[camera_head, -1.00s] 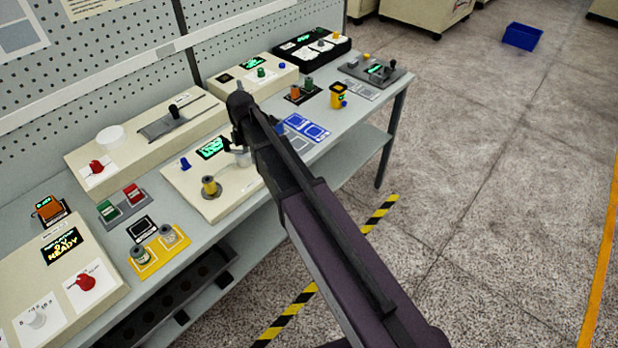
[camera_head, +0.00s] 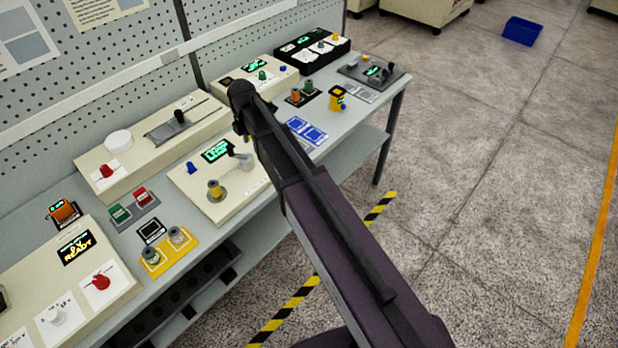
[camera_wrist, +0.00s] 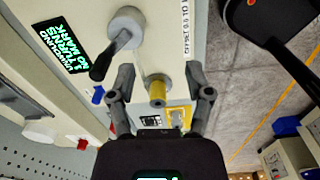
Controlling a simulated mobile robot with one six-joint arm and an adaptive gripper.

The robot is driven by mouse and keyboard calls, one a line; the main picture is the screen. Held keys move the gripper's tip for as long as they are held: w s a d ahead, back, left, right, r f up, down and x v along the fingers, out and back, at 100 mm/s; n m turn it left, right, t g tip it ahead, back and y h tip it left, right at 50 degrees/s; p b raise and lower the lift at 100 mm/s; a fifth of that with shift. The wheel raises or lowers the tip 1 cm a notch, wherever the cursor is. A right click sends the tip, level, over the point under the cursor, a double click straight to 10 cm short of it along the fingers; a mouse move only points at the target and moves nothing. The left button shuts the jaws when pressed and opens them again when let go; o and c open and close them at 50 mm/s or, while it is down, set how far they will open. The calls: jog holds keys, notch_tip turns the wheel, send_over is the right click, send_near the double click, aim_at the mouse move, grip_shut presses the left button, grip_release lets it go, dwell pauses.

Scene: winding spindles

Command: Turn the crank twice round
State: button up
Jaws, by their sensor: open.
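The cream winder box (camera_head: 240,188) stands at the bench's front edge. Its grey crank (camera_head: 242,160) shows beside my arm in the head view. In the wrist view the crank's round grey hub (camera_wrist: 126,26) is at the top, and its black handle (camera_wrist: 101,68) points down-left. My gripper (camera_wrist: 160,76) is open and empty. The handle lies just left of the left fingertip; I cannot tell if they touch. A yellow bobbin (camera_wrist: 157,90) shows between the fingers, apparently beyond them. A display with green text (camera_wrist: 62,44) reads partly "TURNS" and "NO MARK". My arm hides the gripper in the head view.
A blue knob (camera_head: 191,168) stands on the winder box. A yellow tray (camera_head: 165,252) with grey bobbins and red and green blocks (camera_head: 133,208) lie to its left. Floor in front is open.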

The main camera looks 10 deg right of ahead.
jog(key=shift+r+p, duration=3.15)
jog(key=shift+r, duration=0.35)
jog(key=s+d+f+m+b, duration=0.5)
jog(key=s+d+f+m, duration=0.1)
jog(key=m, duration=0.4)
jog(key=s+d+f+m+b, duration=0.5)
jog(key=s+d+m, duration=0.3)
jog(key=s+m, duration=0.2)
jog(key=shift+s+d+f+b, duration=0.25)
jog(key=shift+f+b, duration=0.1)
jog(key=shift+b, duration=0.45)
jog(key=s+m, duration=0.1)
jog(key=d+m, duration=0.1)
jog(key=s+m, duration=0.1)
jog(key=shift+s+d, duration=0.25)
jog(key=shift+s, duration=0.1)
